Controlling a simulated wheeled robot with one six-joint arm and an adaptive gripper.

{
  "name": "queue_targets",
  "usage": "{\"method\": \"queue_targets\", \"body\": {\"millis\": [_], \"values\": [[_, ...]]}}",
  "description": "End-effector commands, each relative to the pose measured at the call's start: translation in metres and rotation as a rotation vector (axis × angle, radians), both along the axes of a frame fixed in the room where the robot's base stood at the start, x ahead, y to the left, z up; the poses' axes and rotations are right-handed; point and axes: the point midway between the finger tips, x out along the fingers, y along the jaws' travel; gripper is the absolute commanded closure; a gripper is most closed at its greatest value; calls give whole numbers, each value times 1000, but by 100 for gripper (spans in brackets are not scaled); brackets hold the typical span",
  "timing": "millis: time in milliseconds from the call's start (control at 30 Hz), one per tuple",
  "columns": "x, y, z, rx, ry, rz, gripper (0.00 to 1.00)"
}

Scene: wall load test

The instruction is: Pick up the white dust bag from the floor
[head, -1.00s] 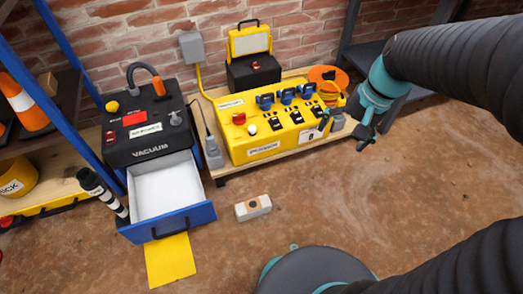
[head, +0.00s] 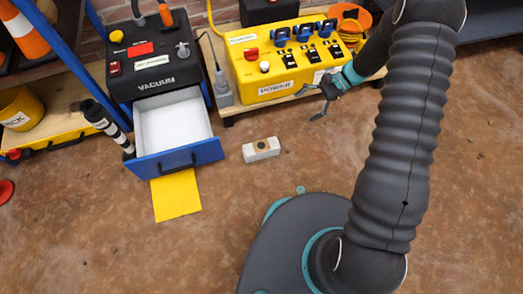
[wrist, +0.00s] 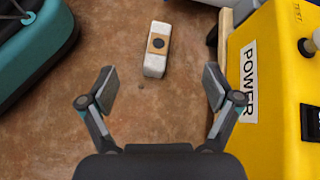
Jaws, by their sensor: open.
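The white dust bag (head: 262,149) lies on the brown floor, to the right of the open drawer. It is a small white block with a tan patch and a dark round spot on top. It also shows in the wrist view (wrist: 157,50), ahead of the fingertips and roughly centred between them. My gripper (head: 312,102) is open and empty, in front of the yellow power box and apart from the bag. In the wrist view its two fingers (wrist: 159,88) are spread wide. Nothing hides the bag.
The yellow power box (head: 275,72) stands close by my gripper, on a low wooden platform. The black vacuum unit (head: 152,70) has its white-lined drawer (head: 172,127) pulled out. A yellow sheet (head: 176,198) lies under the drawer front. The floor around the bag is clear.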

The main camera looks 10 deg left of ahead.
Motion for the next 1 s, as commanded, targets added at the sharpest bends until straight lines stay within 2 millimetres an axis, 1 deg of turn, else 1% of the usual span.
{"method": "queue_targets", "body": {"millis": [33,100,200,333,433,567,633,1000], "values": [[-2,4,-27,15,46,-20,10],[-3,9,-54,34,100,-50,10],[-7,16,-88,57,168,-87,10],[-12,22,-121,79,232,-125,10],[-15,25,-136,90,262,-143,10],[-19,30,-145,95,279,-154,10],[-23,36,-149,96,282,-154,10],[-53,85,-173,96,280,-153,10]]}}
